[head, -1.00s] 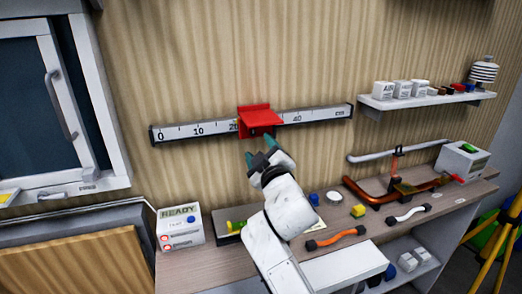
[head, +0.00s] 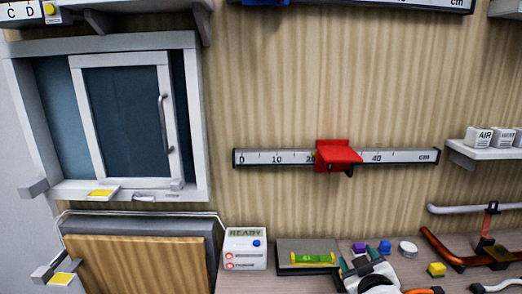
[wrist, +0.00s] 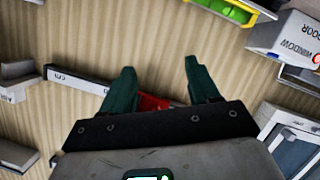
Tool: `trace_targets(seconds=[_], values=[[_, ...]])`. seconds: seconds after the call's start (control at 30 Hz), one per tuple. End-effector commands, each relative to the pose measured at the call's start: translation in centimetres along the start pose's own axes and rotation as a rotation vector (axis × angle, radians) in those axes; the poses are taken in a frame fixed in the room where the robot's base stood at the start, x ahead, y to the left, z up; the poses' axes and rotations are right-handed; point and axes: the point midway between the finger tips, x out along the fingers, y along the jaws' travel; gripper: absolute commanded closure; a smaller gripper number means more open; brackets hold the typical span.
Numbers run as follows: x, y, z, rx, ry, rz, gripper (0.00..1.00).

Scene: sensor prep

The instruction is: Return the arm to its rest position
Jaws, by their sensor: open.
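My gripper (head: 360,256) is low in the head view, at the bench's front edge of the picture, beside the spirit level (head: 306,259). In the wrist view its two dark green fingers (wrist: 160,68) are spread apart with nothing between the tips. The wall ruler (head: 275,157) with its red slider (head: 338,153) is above and apart from my gripper. Part of the red slider (wrist: 155,102) shows past the fingers in the wrist view. Most of my arm is cut off by the picture's lower edge.
A white READY box (head: 245,250) stands left of the level. Orange pipe (head: 440,246) is at right. A sliding window (head: 125,115) is at left.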

Motion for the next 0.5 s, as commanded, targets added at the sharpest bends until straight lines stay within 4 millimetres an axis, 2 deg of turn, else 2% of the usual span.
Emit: trace_targets(seconds=[0.03, 0.2, 0.3, 0.5], values=[[-1.7, -0.9, 3.4, 0.054, -0.078, -0.036, 0.39], [-8.0, -3.4, 12.8, 0.211, -0.335, -0.145, 0.39], [-12.1, -4.4, 17.1, 0.28, -0.47, -0.199, 0.39], [-20.1, -5.8, 22.9, 0.37, -0.7, -0.283, 0.39]])
